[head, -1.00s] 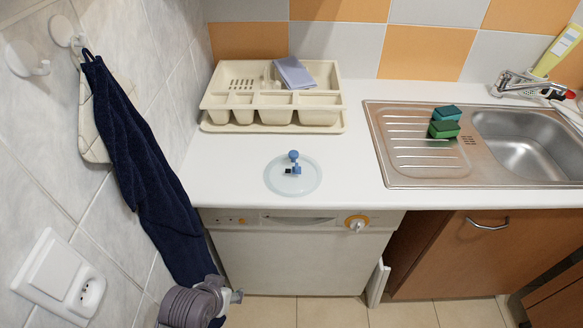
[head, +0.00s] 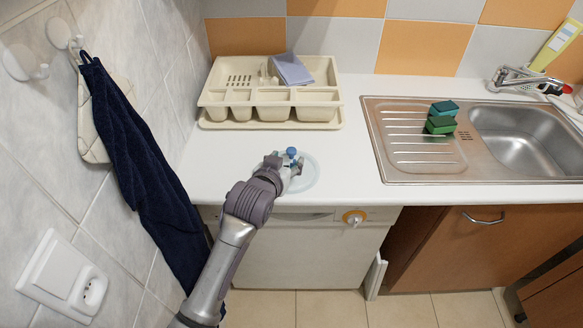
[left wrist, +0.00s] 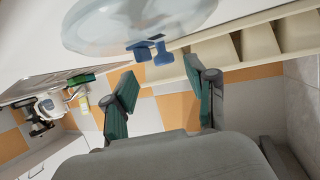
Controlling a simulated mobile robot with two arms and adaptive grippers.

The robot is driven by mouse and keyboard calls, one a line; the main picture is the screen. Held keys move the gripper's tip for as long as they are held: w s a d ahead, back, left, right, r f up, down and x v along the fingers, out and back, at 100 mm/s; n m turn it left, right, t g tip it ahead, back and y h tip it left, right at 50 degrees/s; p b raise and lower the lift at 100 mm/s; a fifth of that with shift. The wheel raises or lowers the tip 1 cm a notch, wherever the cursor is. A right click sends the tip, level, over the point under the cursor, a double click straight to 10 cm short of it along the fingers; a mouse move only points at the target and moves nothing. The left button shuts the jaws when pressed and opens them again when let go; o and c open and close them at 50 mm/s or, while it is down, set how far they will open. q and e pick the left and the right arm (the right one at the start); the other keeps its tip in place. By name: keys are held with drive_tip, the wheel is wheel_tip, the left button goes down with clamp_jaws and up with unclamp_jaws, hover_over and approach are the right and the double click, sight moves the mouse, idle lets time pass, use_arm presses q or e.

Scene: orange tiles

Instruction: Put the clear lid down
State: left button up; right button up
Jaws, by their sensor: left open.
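The clear lid (head: 311,177) is a round glass disc lying flat on the white counter, left of the sink. Its blue knob (head: 291,152) stands up from it. In the left wrist view the clear lid (left wrist: 105,22) fills the upper left, and its blue knob (left wrist: 152,51) shows just beyond the fingertips. My left gripper (head: 283,164) is at the lid's left side and covers part of it. It also shows in the left wrist view (left wrist: 161,75), with its green-padded fingers spread and nothing between them. My right gripper does not show.
A cream cutlery tray (head: 270,112) with a folded grey-blue cloth (head: 292,70) stands behind the lid. Green sponges (head: 441,121) rest on the drainer of the steel sink (head: 400,165) at right. A navy towel (head: 140,165) hangs on the left wall. Counter between lid and sink is clear.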

sight(290, 153)
use_arm(q)
drive_tip(key=shift+a+p+x, duration=0.15)
drive_tip(key=shift+p+x, duration=0.1)
drive_tip(key=shift+x, duration=1.25)
drive_tip(key=shift+a+p+x, duration=0.1)
drive_tip(key=shift+p+x, duration=0.15)
drive_tip(key=shift+x, duration=1.2)
drive_tip(key=shift+w+r, duration=0.1)
drive_tip(key=shift+r, duration=0.05)
drive_tip(key=shift+c, duration=0.2)
clamp_jaws()
